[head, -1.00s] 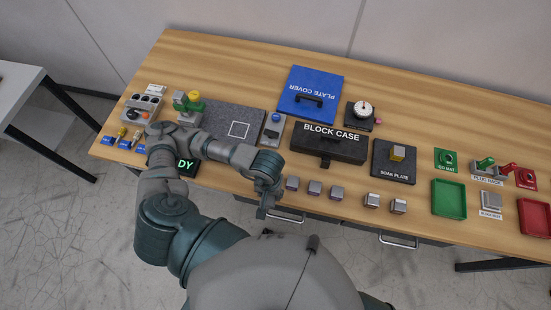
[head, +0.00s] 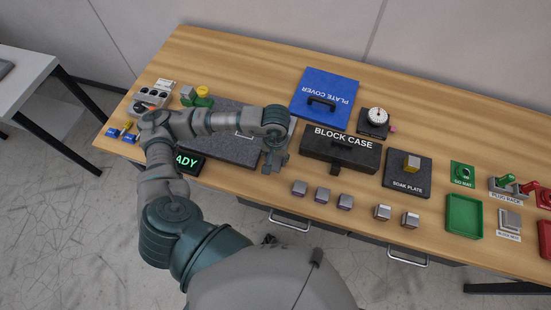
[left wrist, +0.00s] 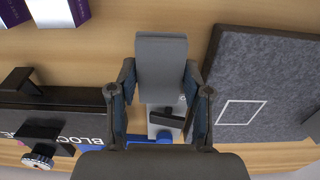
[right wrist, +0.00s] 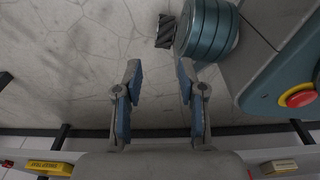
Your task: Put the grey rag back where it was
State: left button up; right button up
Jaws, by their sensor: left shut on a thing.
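My left gripper (head: 274,166) is over the table, between the granite plate (head: 232,148) and the black block case (head: 318,153). In the left wrist view, its fingers (left wrist: 160,78) are shut on a flat grey piece, which looks like the grey rag (left wrist: 160,52). The rag sticks out beyond the fingertips; in the head view I cannot make it out clearly against the gripper. My right gripper (right wrist: 158,72) is open and empty, above the floor.
Several metal blocks (head: 322,194) stand in a row along the front edge. The blue plate cover (head: 325,90) and dial gauge (head: 376,117) are behind. The soak plate (head: 407,184), green tray (head: 464,215) and a small grey pad (head: 509,219) are to the right.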

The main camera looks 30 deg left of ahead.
aim_at(276, 160)
pick_arm(q)
jog(key=shift+w+a, duration=0.2)
jog(key=shift+w, duration=0.2)
jog(key=shift+f, duration=1.85)
pick_arm(e)
jog(key=shift+s+d+f, duration=0.2)
jog(key=shift+s+f, duration=0.05)
jog(key=shift+s, duration=0.35)
pick_arm(q)
jog(key=o, duration=1.1)
pick_arm(e)
jog(key=shift+w, duration=0.2)
jog(key=shift+r, duration=0.1)
